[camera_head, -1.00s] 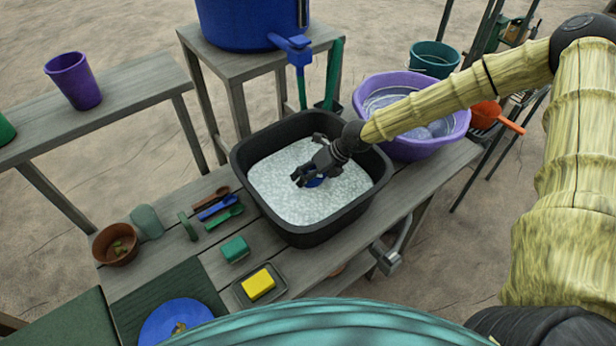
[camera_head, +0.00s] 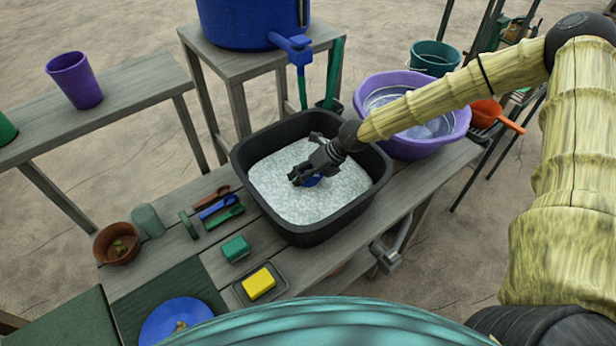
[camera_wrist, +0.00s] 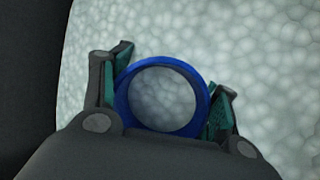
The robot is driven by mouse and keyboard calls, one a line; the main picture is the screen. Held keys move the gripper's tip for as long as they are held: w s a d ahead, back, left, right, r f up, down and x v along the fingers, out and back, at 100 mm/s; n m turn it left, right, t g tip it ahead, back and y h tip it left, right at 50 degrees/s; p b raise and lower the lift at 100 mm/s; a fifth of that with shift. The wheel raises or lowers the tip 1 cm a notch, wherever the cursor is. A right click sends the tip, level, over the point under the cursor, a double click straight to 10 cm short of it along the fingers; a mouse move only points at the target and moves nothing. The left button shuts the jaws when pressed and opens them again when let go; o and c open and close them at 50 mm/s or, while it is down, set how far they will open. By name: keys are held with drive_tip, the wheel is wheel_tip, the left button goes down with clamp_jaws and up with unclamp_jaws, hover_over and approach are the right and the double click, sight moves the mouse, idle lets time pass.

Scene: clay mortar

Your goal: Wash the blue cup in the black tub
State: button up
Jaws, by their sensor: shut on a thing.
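The black tub (camera_head: 313,237) stands on the wooden bench, filled with pale suds (camera_head: 285,190). My gripper (camera_head: 299,178) reaches down into the tub and is shut on the blue cup (camera_head: 313,181). In the head view the cup is mostly hidden behind my gripper. In the wrist view the cup's round blue rim (camera_wrist: 122,97) sits between the two green-padded fingers (camera_wrist: 164,95), with its mouth facing the camera and suds around it. How deep the cup sits in the suds I cannot tell.
A purple basin (camera_head: 412,146) stands right of the tub. A yellow sponge (camera_head: 258,283) lies on a dark dish and a green block (camera_head: 236,248) lies near it, left of the tub. A blue barrel (camera_head: 245,25) with a tap stands behind.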

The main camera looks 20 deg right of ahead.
drive_tip(key=shift+s+d+p, duration=0.2)
drive_tip(key=shift+d+p, duration=0.05)
drive_tip(key=shift+d, duration=0.3)
drive_tip(key=shift+s+d+p, duration=0.15)
drive_tip(key=shift+d+p, duration=0.1)
drive_tip(key=shift+d, duration=0.3)
drive_tip(key=shift+w+a, duration=0.2)
drive_tip(key=shift+a, duration=0.4)
drive_tip(key=shift+w+a, duration=0.2)
drive_tip(key=shift+a, duration=0.4)
drive_tip(key=shift+s+d+p, duration=0.15)
drive_tip(key=shift+s+d, duration=0.05)
drive_tip(key=shift+d, duration=0.4)
drive_tip(key=shift+s+d+p, duration=0.15)
drive_tip(key=shift+d, duration=0.45)
drive_tip(key=shift+w+a, duration=0.2)
drive_tip(key=shift+a, duration=0.45)
drive_tip(key=shift+w+a, duration=0.15)
drive_tip(key=shift+a, duration=0.45)
drive_tip(key=shift+s+d, duration=0.2)
drive_tip(key=shift+d, duration=0.45)
drive_tip(key=shift+r+p, duration=7)
drive_tip(key=shift+r, duration=2.95)
